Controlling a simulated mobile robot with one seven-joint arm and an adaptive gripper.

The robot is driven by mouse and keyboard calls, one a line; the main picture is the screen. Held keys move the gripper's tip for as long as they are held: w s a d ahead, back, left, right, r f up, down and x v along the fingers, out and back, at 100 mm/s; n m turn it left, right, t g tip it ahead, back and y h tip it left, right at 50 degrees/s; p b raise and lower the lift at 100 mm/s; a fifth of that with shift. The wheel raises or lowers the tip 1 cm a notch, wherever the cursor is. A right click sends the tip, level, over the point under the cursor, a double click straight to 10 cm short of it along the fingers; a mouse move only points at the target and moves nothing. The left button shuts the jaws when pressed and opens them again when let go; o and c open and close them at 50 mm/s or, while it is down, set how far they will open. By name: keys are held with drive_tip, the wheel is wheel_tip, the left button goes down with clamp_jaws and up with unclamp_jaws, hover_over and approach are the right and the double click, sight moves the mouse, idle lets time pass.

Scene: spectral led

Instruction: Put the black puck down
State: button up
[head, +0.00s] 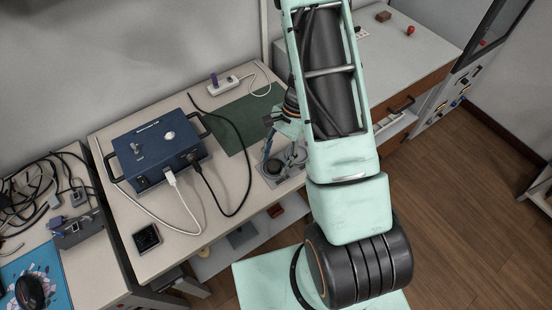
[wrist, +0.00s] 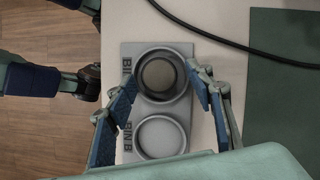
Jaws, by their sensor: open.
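The black puck (wrist: 159,74) lies inside the upper round recess of a grey two-bin tray (wrist: 128,52) in the wrist view. It also shows in the head view (head: 273,167), beside my gripper. The lower recess, marked BIN B (wrist: 160,138), is empty. The upper recess's label is partly hidden by a finger. My gripper (wrist: 161,80) is open, with one blue-padded finger on each side of the tray, around the upper recess. The fingers look apart from the puck. In the head view my gripper (head: 284,152) is over the tray, partly hidden by my arm.
A blue instrument box (head: 158,150) with cables stands left on the table. A black cable (head: 247,165) loops between it and the tray. A green mat (head: 238,120) lies behind. A small black device (head: 147,238) sits near the front edge. The wrist view shows the table edge left of the tray.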

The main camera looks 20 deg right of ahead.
drive_tip(key=shift+r+p, duration=0.35)
drive_tip(key=shift+r, duration=0.2)
drive_tip(key=v, duration=1.2)
drive_tip(key=shift+a, duration=0.1)
